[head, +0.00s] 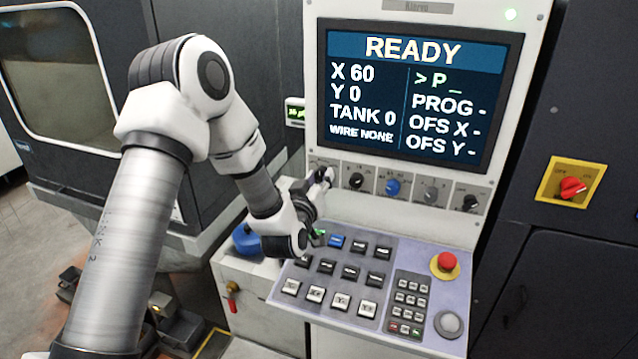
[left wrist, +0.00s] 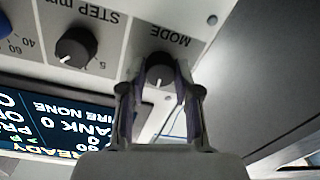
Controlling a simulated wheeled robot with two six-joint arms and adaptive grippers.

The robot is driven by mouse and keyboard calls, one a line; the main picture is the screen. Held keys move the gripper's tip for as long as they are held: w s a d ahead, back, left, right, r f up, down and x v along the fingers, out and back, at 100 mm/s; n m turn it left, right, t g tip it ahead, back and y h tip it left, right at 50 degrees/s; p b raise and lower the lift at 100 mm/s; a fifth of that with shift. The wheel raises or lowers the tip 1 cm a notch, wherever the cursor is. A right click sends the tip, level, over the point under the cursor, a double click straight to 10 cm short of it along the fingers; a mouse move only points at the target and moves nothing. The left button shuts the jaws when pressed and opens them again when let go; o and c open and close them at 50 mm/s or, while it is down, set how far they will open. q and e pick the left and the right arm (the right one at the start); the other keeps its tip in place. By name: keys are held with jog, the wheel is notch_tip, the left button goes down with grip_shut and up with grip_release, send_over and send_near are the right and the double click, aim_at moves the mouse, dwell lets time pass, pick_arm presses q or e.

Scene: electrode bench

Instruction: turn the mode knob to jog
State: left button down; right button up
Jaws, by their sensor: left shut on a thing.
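The mode knob (left wrist: 160,72) is a dark round knob on a light plate marked MODE, upside down in the left wrist view. Its white pointer line shows toward the bottom of that picture; the position labels around it are hidden or unreadable. My left gripper (head: 322,178) is at the left end of the knob row in the head view and covers the mode knob there. In the left wrist view my left gripper's fingers (left wrist: 160,92) are on both sides of the knob, shut on it. My right gripper is not in view.
The STEP mm knob (head: 356,181) is just right of my gripper, then a blue knob (head: 392,187) and others. The screen (head: 410,95) above reads READY. Below is a sloped key panel (head: 330,313) with a red stop button (head: 446,261).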

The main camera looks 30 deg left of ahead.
pick_arm(q)
jog(key=n+b, duration=0.4)
jog(key=b, duration=0.1)
jog(key=shift+f+n, duration=0.2)
jog(key=shift+n, duration=0.1)
jog(key=n+b, duration=0.2)
jog(key=shift+r+b, duration=0.15)
jog(key=shift+b, duration=0.2)
jog(key=shift+r+n, duration=0.1)
jog(key=shift+n, duration=0.4)
jog(key=c, duration=0.8)
grip_release()
jog(key=shift+w, duration=0.15)
